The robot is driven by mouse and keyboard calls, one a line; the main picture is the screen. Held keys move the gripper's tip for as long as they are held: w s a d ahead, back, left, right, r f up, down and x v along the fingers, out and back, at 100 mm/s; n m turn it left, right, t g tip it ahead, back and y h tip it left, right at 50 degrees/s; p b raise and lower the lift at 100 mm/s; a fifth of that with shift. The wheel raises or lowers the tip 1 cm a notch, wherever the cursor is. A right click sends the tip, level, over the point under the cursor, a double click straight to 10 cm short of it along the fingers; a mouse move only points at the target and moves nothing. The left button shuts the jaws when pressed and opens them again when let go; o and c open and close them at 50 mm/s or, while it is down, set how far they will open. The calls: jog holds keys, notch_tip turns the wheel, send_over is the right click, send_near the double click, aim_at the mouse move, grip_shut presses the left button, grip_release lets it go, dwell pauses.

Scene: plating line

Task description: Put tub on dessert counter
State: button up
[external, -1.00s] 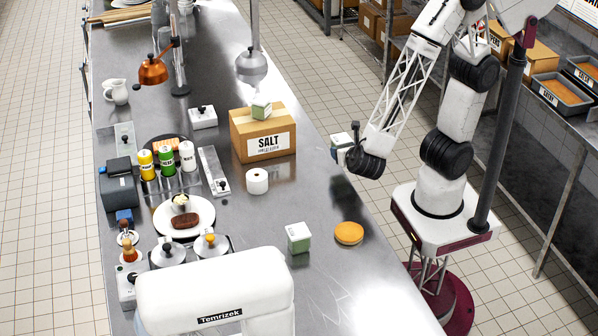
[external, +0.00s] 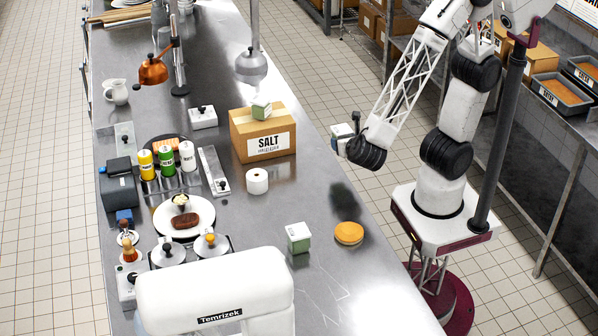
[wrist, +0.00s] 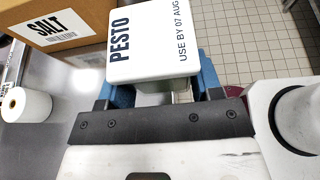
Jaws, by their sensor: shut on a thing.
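My gripper (external: 340,143) is shut on a white-lidded tub (wrist: 153,45). The lid reads PESTO and USE BY 07 AUG. Blue fingers sit on either side of the tub, and its lid hides most of its body. In the external view the held tub (external: 343,131) is small, held in the air by the right edge of the steel counter (external: 310,190). Two similar green-and-white tubs stand elsewhere: one on the SALT box (external: 261,109), one on the steel counter (external: 299,238). No surface bears a readable dessert label.
The SALT carton (external: 263,140), a paper roll (external: 257,181) and a round orange-brown item (external: 349,233) are on the counter. A white machine marked Temrizek (external: 215,295) fills the front. A side bench (external: 570,125) with trays (external: 561,92) is at right. Tiled floor lies between.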

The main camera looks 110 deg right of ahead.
jog(key=shift+r, duration=0.9)
jog(key=s+a+f+m+g+y, duration=0.2)
jog(key=a+f+m+g, duration=0.25)
jog(key=a, duration=0.25)
jog(key=s+a+f+m+g+y, duration=0.2)
jog(key=a+f+m+g, duration=0.1)
jog(key=a+m+g, duration=0.25)
jog(key=w+a+m+y, duration=0.1)
jog(key=a+m+y, duration=0.4)
jog(key=a, duration=0.4)
jog(key=w+a+r+m+y, duration=0.1)
jog(key=w+a+m+y, duration=0.1)
jog(key=a+m+y, duration=0.4)
jog(key=w+a+r+m+y, duration=0.1)
jog(key=a+m+y, duration=0.4)
jog(key=a, duration=0.7)
jog(key=shift+w+m+y, duration=0.4)
jog(key=shift+y, duration=0.8)
jog(key=w+a+r+m+t+y, duration=0.5)
jog(key=w+a+m+t, duration=0.4)
jog(key=a, duration=0.2)
jog(key=shift+m+t+h, duration=0.3)
jog(key=shift+w+a+f, duration=0.1)
jog(key=shift+a+f, duration=0.05)
jog(key=shift+f, duration=1)
jog(key=shift+w+a+f, duration=0.1)
jog(key=shift+f, duration=1.05)
